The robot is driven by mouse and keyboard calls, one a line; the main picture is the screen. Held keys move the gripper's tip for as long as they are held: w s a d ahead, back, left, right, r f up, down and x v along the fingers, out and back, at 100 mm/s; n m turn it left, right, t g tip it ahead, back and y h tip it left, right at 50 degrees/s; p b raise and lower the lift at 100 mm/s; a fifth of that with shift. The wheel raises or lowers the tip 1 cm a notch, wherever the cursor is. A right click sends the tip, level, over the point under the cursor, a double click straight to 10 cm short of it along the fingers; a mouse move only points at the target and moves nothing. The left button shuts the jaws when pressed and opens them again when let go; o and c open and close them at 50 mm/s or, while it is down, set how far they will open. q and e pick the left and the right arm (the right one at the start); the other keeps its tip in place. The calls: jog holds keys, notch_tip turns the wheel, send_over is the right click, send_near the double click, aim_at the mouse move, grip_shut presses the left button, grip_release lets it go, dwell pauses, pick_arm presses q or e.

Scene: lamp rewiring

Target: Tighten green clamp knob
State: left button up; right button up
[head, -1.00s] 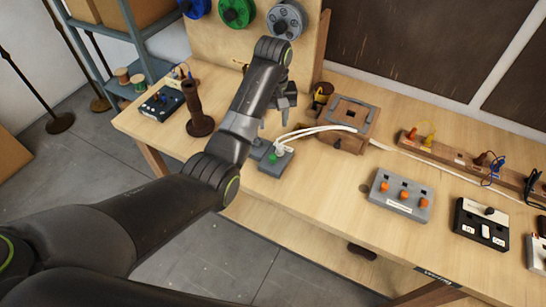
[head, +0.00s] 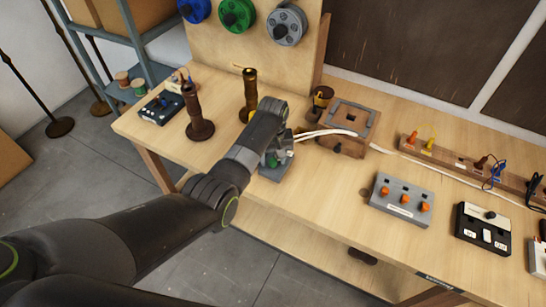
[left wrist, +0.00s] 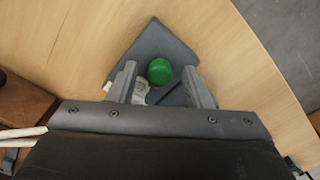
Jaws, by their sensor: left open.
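The green clamp knob (left wrist: 159,71) is a round green cap on a grey clamp block (left wrist: 160,42) on the wooden bench. In the left wrist view it sits between the tips of my left gripper (left wrist: 160,84), which is open with one finger on each side. I see gaps beside the knob, so the fingers look apart from it. In the head view my left gripper (head: 276,152) is over the clamp, and only a little green shows past it. A white part lies beside the knob, partly hidden by a finger. My right gripper is not in view.
White cables (head: 325,132) run from the clamp to a wooden box (head: 350,122). A grey box with orange knobs (head: 400,199) lies to the right. The bench front (head: 315,215) is clear.

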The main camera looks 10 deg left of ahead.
pick_arm(q)
grip_shut()
jog(key=shift+r+m+p, duration=0.15)
jog(key=shift+m+p, duration=0.65)
jog(key=shift+m, duration=0.3)
jog(key=shift+m+p, duration=0.4)
jog(key=shift+m, duration=0.9)
grip_release()
